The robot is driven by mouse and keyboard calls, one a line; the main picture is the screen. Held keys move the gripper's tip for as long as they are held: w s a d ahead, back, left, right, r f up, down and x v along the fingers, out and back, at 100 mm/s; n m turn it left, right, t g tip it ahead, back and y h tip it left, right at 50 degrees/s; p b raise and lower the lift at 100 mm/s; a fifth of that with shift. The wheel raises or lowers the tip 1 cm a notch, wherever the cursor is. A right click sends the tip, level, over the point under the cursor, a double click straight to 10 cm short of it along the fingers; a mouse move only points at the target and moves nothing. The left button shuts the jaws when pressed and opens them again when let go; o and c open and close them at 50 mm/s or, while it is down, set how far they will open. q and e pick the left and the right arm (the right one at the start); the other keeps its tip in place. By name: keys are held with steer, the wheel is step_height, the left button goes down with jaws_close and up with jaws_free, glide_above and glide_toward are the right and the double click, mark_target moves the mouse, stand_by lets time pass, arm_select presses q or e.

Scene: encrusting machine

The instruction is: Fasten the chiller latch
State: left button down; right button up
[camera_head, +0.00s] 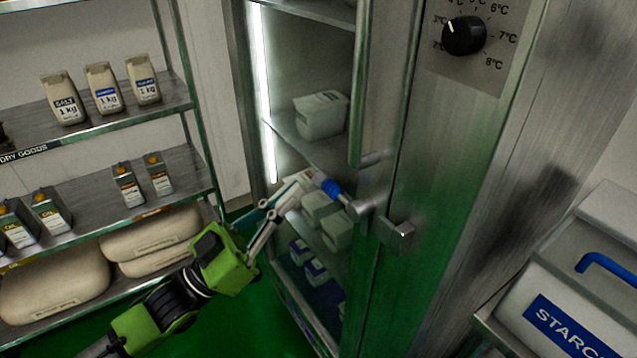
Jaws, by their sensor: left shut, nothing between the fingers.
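The chiller (455,180) is a tall steel cabinet with shelves and white packs showing in its lit interior. The latch lever (338,193) has a blue tip and a metal shaft. It points up and left from a round metal pivot (361,208) at the edge strip. A blocky metal catch (397,235) sits just to the right of the pivot, and the lever points away from it. My left gripper (298,188) is shut and empty, its fingertips just left of the blue tip. I cannot tell whether they touch it. My right gripper is out of view.
A steel rack (95,220) at the left holds bags, cartons and large sacks. A temperature dial (463,36) is on the chiller's upper front. A white starch bin (560,310) with a blue handle stands at the lower right. Green floor shows below my left arm.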

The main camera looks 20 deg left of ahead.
mark_target(318, 182)
arm_select(q)
steer(key=w+d+p, duration=0.1)
steer(key=w, duration=0.1)
steer(key=w+d, duration=0.2)
steer(key=shift+w+d+r+p, duration=0.2)
steer(key=shift+d+p, duration=0.05)
steer(key=shift+p, duration=0.1)
steer(key=shift+f, duration=0.75)
